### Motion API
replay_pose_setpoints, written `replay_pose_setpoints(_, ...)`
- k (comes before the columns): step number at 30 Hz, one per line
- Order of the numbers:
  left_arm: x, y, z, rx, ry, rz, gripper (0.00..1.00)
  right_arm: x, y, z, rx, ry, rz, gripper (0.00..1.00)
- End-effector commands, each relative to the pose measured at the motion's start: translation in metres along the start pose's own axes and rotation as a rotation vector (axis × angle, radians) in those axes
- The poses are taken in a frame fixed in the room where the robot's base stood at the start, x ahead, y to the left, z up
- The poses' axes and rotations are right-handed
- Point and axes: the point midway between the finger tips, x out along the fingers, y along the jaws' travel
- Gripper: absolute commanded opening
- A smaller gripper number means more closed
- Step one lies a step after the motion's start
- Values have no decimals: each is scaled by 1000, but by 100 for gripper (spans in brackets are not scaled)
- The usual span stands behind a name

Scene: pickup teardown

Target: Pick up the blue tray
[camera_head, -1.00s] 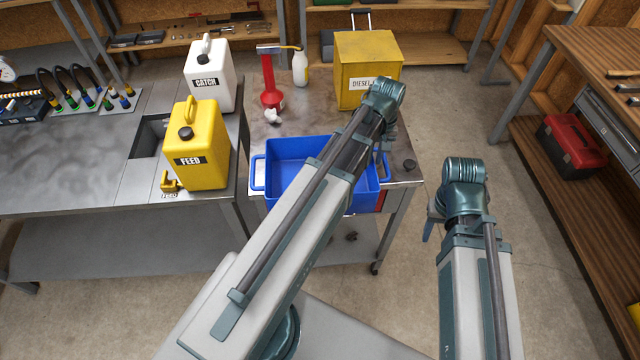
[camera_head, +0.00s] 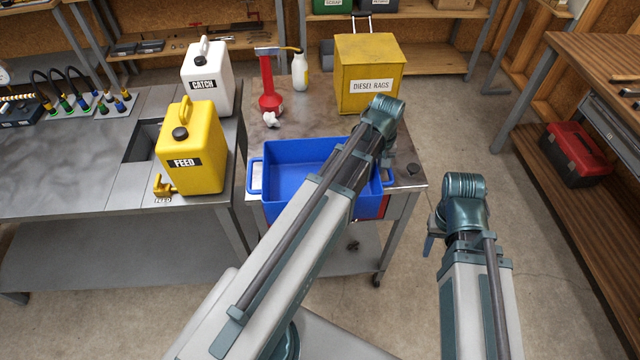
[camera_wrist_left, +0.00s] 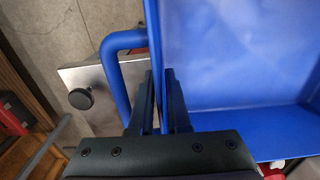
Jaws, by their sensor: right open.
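The blue tray (camera_head: 290,157) sits on the metal cart, with a loop handle at each end. My left arm crosses over it, and the left gripper (camera_head: 386,163) is at its right end, mostly hidden behind the wrist. In the left wrist view, the left gripper's fingers (camera_wrist_left: 165,75) are on either side of the tray's wall (camera_wrist_left: 153,30), close against it, beside the blue handle (camera_wrist_left: 112,75). The tray interior lies to the right. My right gripper (camera_head: 430,240) is off the cart's right side, empty, mostly hidden by its wrist.
The cart top (camera_head: 325,122) also holds a yellow diesel rags bin (camera_head: 368,75), a red pump bottle (camera_head: 268,85) and a white bottle (camera_head: 300,70). A yellow feed jug (camera_head: 192,150) and a white catch jug (camera_head: 208,75) stand on the left bench. Floor right of the cart is clear.

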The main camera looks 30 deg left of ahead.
Motion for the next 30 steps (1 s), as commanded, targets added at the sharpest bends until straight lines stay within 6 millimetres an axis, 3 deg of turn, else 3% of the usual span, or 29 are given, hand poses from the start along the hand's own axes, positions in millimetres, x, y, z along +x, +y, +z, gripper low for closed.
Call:
replay_pose_setpoints(2,0,0,0,0,0,0,0,0,0,0,0,0,0,50)
replay_pose_setpoints(30,0,0,0,0,0,0,0,0,0,0,0,0,0,50)
